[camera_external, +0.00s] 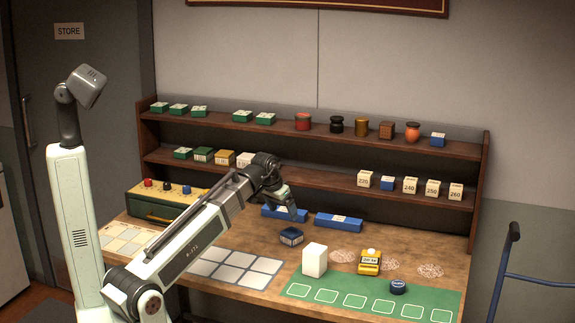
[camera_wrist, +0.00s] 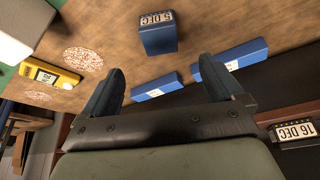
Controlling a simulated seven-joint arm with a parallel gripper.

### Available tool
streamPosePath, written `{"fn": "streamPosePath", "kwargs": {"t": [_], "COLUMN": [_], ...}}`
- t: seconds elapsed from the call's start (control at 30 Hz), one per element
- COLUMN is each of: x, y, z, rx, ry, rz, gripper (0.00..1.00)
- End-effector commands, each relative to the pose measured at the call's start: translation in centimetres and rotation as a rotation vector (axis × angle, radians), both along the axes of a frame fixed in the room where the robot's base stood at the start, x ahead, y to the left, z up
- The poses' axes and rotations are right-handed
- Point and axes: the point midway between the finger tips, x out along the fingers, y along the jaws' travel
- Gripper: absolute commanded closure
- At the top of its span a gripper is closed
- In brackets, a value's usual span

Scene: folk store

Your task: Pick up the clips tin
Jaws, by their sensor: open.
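A small dark blue tin (camera_external: 291,236) stands on the wooden bench, just below and in front of my gripper (camera_external: 290,210). It is likely the clips tin, but I see no readable "clips" word on it. In the wrist view a blue box (camera_wrist: 158,38), apparently the same tin, has a white label that seems to read "5 DEC", upside down. It lies beyond the fingertips, roughly centred between them. My gripper (camera_wrist: 162,66) has its two fingers wide apart with nothing between them, and is apart from the tin.
Two long blue boxes (camera_external: 284,213) (camera_external: 338,222) lie behind the tin, close to my fingers. A white block (camera_external: 315,260), a yellow device (camera_external: 369,262) and a round dark blue tin (camera_external: 398,286) stand to the right. Shelves (camera_external: 320,172) with several tins rise behind.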

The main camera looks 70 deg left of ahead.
Motion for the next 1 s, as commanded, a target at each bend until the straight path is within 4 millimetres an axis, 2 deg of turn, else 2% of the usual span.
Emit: {"fn": "streamPosePath", "kwargs": {"t": [0.4, 0.47, 0.7, 1.0], "x": [0.0, 0.0, 0.0, 0.26], "y": [0.0, 0.0, 0.0, -0.53], "z": [0.0, 0.0, 0.0, 0.01], "rx": [0.0, 0.0, 0.0, 0.0], "ry": [0.0, 0.0, 0.0, 0.0], "rz": [0.0, 0.0, 0.0, -0.01], "gripper": [0.06, 0.1, 0.33, 0.33]}}
